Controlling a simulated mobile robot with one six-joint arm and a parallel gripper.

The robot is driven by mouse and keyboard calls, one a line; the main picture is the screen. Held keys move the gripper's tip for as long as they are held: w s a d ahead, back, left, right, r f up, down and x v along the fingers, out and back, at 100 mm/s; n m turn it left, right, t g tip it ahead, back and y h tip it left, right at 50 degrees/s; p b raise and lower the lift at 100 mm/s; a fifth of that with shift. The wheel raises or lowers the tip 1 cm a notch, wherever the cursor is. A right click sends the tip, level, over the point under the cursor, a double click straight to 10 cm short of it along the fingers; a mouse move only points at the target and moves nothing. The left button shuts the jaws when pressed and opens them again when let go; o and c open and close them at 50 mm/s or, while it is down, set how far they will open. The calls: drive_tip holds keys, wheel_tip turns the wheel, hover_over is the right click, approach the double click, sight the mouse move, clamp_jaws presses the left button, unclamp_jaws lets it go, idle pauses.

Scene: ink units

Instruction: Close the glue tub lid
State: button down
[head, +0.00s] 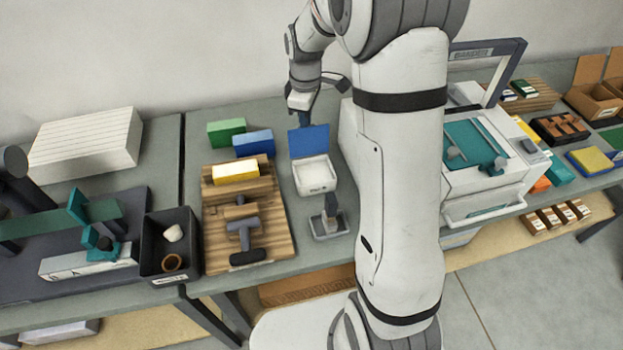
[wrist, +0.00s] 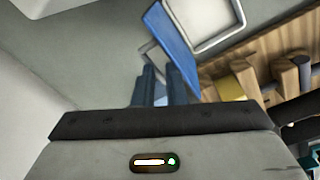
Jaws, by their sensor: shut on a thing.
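The glue tub (head: 316,178) is a white open box in the middle of the bench. Its blue lid (head: 309,141) stands up, raised at the tub's back edge. My gripper (head: 300,103) is behind the lid, at its upper edge. In the wrist view the lid (wrist: 172,38) appears as a slanted blue panel beside the tub's pale rim (wrist: 212,35). The two fingers of my gripper (wrist: 162,76) are shut on the lid's edge, near a light frame-like part. The exact contact is partly hidden by the fingers.
A wooden board (head: 246,205) with a yellow block and tools lies left of the tub. Blue (head: 254,144) and green (head: 226,133) blocks lie behind it. A small grey tray (head: 329,226) stands in front of the tub. A white machine (head: 485,165) stands to the right.

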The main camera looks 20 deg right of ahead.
sight(309, 133)
drive_tip(key=shift+s+d+f+g, duration=0.1)
drive_tip(key=shift+s+f+g, duration=0.1)
drive_tip(key=shift+s+f, duration=0.5)
drive_tip(key=shift+s+f+g, duration=0.2)
drive_tip(key=shift+s+f, duration=0.3)
drive_tip(key=shift+s, duration=0.3)
drive_tip(key=shift+r, duration=0.1)
drive_tip(key=r+p, duration=0.1)
drive_tip(key=r, duration=0.1)
drive_tip(key=r+p, duration=0.2)
drive_tip(key=r, duration=0.1)
drive_tip(key=r+p, duration=0.1)
drive_tip(key=r, duration=0.1)
drive_tip(key=shift+w+r+p, duration=0.15)
drive_tip(key=shift+w+p, duration=0.2)
drive_tip(key=shift+r, duration=0.15)
